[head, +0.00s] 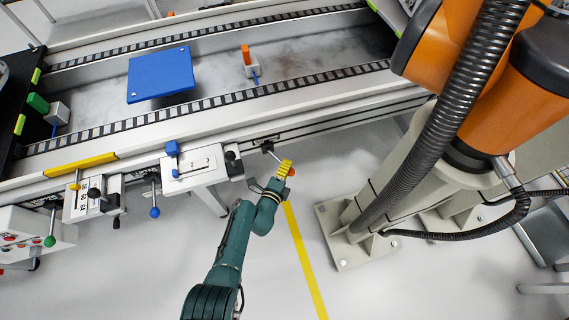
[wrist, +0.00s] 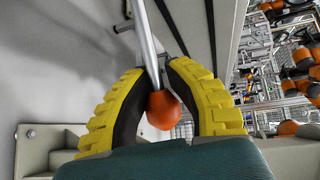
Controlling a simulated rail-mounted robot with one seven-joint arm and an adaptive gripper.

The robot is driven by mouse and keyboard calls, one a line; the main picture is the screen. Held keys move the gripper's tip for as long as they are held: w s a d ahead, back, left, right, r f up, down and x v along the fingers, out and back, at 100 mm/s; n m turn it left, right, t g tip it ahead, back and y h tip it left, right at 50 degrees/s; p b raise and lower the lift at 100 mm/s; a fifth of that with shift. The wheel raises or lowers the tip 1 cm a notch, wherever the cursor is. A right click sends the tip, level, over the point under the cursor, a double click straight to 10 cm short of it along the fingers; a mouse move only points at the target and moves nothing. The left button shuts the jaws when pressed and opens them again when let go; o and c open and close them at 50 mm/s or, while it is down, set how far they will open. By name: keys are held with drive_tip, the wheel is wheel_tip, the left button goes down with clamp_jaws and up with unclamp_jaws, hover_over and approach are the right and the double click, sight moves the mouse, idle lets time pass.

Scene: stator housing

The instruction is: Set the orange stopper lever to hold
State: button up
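The orange stopper lever is a thin metal rod with an orange ball knob (wrist: 163,110). In the head view the knob (head: 291,172) shows just beside my fingers, in front of the conveyor's near side. My gripper (head: 286,168) has yellow ribbed fingers and reaches the lever from the front. In the wrist view my gripper (wrist: 155,68) has one finger on each side of the lever. The knob lies between the fingers and the rod passes out between the tips. I cannot tell whether the fingers press on it.
A blue-knobbed lever (head: 155,212) and a white panel with a blue handle (head: 172,148) stand left of my gripper. A blue plate (head: 160,75) lies on the conveyor. An orange robot arm on a beige pedestal (head: 340,237) stands at right. The floor between is clear.

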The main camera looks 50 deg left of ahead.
drive_tip(key=shift+o, duration=1.4)
drive_tip(key=shift+d, duration=0.2)
drive_tip(key=o, duration=0.4)
drive_tip(key=shift+s+d, duration=0.15)
drive_tip(key=shift+s, duration=0.2)
drive_tip(key=v, duration=1.1)
drive_tip(key=shift+s+r, duration=0.1)
drive_tip(key=shift+r, duration=0.05)
